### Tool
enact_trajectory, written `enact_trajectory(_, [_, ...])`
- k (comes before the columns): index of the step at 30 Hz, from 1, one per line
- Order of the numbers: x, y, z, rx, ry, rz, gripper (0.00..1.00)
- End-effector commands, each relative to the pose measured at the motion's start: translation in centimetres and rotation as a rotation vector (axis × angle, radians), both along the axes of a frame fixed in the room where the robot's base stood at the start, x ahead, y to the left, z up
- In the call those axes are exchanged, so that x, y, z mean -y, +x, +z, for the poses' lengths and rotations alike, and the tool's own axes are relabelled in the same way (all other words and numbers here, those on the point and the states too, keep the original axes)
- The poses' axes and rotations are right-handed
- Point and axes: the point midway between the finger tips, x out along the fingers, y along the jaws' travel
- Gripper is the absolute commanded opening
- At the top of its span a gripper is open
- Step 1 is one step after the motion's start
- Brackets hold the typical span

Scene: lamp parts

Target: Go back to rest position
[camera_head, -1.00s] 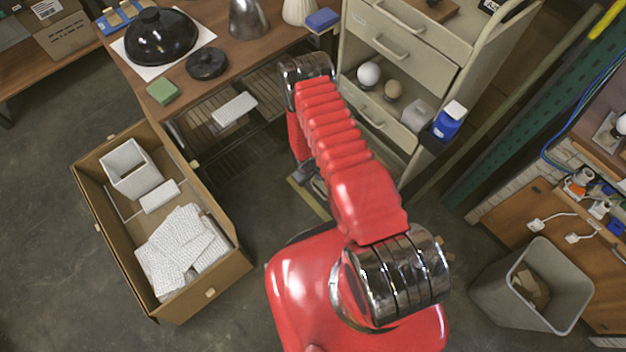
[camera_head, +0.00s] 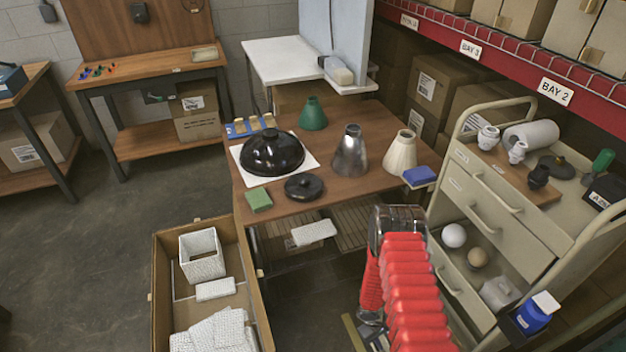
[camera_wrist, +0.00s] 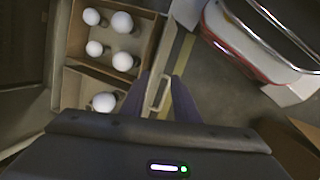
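My gripper (camera_wrist: 160,98) shows in the wrist view as two dark fingers set apart, with nothing held between them. In the head view my red arm is at the lower middle, in front of the workbench and left of the drawer cart. The gripper itself is mostly hidden there behind the arm.
A cardboard box with white bulbs (camera_wrist: 94,48) lies beside the fingers in the wrist view. The workbench (camera_head: 335,150) holds a black lampshade (camera_head: 272,152) and other shades. The drawer cart (camera_head: 515,225) stands close at the right. An open carton (camera_head: 162,290) stands at lower left.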

Motion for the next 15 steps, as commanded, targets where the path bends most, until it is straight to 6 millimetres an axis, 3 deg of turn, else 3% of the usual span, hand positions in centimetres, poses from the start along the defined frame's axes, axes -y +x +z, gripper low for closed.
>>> enact_trajectory(8, [1.4,0.3,6.5,-0.035,-0.064,-0.036,0.28])
enact_trajectory(15, [2.0,0.9,13.4,-0.051,-0.100,-0.083,0.28])
